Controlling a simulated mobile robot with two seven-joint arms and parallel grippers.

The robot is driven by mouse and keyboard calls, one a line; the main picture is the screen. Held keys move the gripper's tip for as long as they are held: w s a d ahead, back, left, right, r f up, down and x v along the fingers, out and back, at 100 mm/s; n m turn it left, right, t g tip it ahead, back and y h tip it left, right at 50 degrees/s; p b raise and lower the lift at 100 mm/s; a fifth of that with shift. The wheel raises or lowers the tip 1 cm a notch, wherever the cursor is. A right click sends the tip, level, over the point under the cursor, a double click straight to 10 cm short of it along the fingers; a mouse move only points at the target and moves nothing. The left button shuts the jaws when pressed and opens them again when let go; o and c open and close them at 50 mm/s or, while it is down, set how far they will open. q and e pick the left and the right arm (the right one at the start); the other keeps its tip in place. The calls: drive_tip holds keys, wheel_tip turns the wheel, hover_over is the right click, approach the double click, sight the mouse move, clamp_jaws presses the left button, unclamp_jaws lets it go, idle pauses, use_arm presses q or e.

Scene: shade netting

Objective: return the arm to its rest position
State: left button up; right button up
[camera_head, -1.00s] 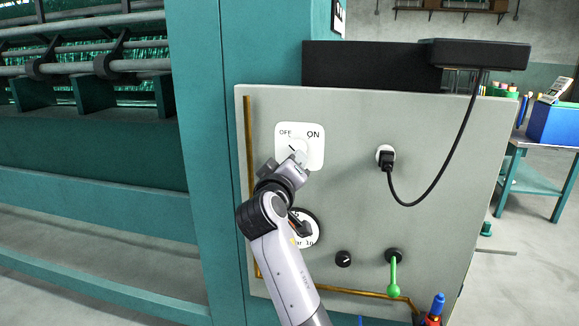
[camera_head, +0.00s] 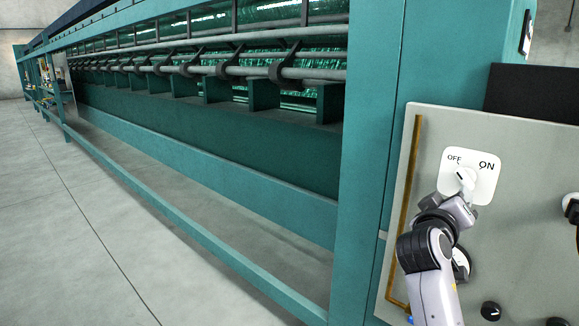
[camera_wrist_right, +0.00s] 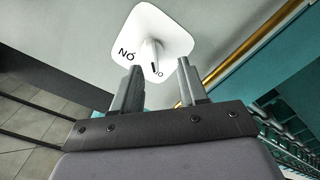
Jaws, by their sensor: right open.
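My right gripper (camera_head: 463,196) is in front of the white OFF/ON switch plate (camera_head: 485,188) on the grey panel, its arm reaching up from below. In the right wrist view its two fingers (camera_wrist_right: 159,76) are apart, with nothing held between them. The white knob (camera_head: 466,179) shows close to the fingertips, with a dark mark on its upper left, the OFF side. The knob (camera_wrist_right: 150,54) also shows just past the fingertips in the wrist view; whether they touch is unclear. My left gripper is not in view.
The grey control panel (camera_head: 520,235) carries a brass pipe (camera_head: 404,215) along its left edge and a black dial (camera_head: 491,311) low down. A long teal machine (camera_head: 200,150) runs off to the left. The floor (camera_head: 80,240) beside it is clear.

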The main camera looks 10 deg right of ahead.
drive_tip(key=s+a+f+n+t+y, duration=0.1)
drive_tip(key=s+a+f+n+y, duration=0.25)
drive_tip(key=f, duration=0.85)
drive_tip(key=s+a+f+n+y, duration=0.1)
drive_tip(key=s+a+f+y, duration=0.35)
drive_tip(key=f, duration=0.85)
drive_tip(key=s+a+f+m+g+y, duration=0.1)
drive_tip(key=s+a+f+y, duration=0.2)
drive_tip(key=s+f, duration=0.4)
drive_tip(key=s+a+f+m+g+y, duration=0.1)
drive_tip(key=s+a+f+y, duration=0.3)
drive_tip(key=s, duration=0.8)
wheel_tip(320, 180, down, 3)
drive_tip(key=shift+s+a+g, duration=0.2)
drive_tip(key=shift+a+g, duration=0.2)
drive_tip(key=shift+a, duration=0.6)
drive_tip(key=shift+d, duration=0.1)
